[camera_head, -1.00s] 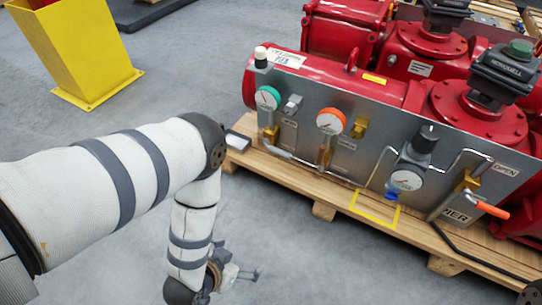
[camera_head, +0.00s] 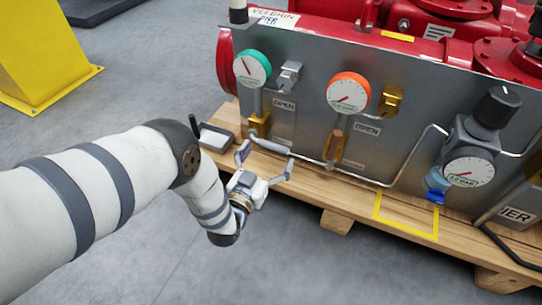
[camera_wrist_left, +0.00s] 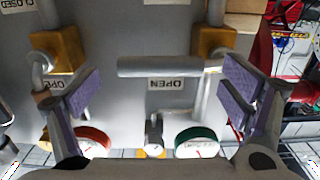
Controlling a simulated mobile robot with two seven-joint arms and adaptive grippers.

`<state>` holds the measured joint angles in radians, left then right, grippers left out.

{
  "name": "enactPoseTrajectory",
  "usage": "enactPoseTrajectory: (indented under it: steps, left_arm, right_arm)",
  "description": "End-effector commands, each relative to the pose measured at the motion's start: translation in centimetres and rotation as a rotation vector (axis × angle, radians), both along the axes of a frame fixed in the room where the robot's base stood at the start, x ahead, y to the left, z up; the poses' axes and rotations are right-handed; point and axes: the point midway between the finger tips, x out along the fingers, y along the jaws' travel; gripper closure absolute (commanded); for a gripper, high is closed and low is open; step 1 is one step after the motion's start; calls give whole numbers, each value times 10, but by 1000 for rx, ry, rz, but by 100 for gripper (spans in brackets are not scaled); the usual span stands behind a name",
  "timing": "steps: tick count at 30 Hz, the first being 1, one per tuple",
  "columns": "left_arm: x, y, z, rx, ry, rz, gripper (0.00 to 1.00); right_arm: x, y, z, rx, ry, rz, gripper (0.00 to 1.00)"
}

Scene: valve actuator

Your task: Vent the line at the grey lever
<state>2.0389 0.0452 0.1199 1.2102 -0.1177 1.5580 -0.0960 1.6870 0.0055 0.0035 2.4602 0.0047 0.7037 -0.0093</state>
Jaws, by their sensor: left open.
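The grey lever (camera_head: 270,144) lies roughly horizontal, running right from a brass valve (camera_head: 259,123) below the green-rimmed gauge (camera_head: 251,69). In the left wrist view, the grey lever (camera_wrist_left: 170,66) shows as a thick horizontal bar between the fingers, in front of the panel. My left gripper (camera_head: 266,160) is open and empty, just in front of the lever, with one finger toward each end. In the left wrist view, my left gripper (camera_wrist_left: 162,88) has its purple-grey pads wide apart. I see no clear contact with the lever. My right gripper is out of view.
The metal panel (camera_head: 300,130) stands on a wooden pallet (camera_head: 350,200). An orange-rimmed gauge (camera_head: 347,92), a second brass valve (camera_head: 333,143) and grey piping are to the right. A dark-grey knob (camera_head: 496,107) stands further right. Open floor (camera_head: 240,275) lies in front.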

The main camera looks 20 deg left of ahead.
Motion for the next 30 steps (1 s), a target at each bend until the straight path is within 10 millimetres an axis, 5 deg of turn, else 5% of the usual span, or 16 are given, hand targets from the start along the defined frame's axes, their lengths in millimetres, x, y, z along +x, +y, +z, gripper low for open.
enactPoseTrajectory:
  steps: [11,21,30]
  left_arm:
    - [14,-1,1,0,1,0,7]
    - [14,-1,0,0,1,-1,78]
    - [14,-1,5,-47,3,-1,78]
  right_arm:
    - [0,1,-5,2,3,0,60]
    - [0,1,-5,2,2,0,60]
    - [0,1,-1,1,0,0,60]
